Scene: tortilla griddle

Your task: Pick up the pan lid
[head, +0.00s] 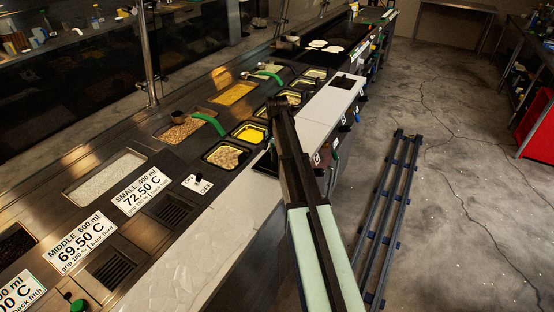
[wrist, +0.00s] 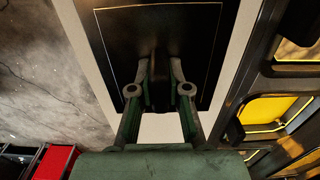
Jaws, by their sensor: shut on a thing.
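The pan lid (wrist: 118,40) is a flat black square with a thin pale line near its edge. It lies over the white counter strip in the wrist view. My gripper (wrist: 160,78) is shut on a dark upright handle at the middle of this lid. I cannot tell whether the lid touches the counter or is just above it. In the head view my arm hides the gripper. A black patch (head: 263,164) left of the arm looks like the lid's corner.
A dark square piece (head: 346,82) lies farther along the white counter (head: 318,108). Food pans (head: 226,156), some with yellow content (head: 234,93), and green-handled scoops (head: 211,124) sit to the left. A dark rail frame (head: 391,215) lies on the floor at right.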

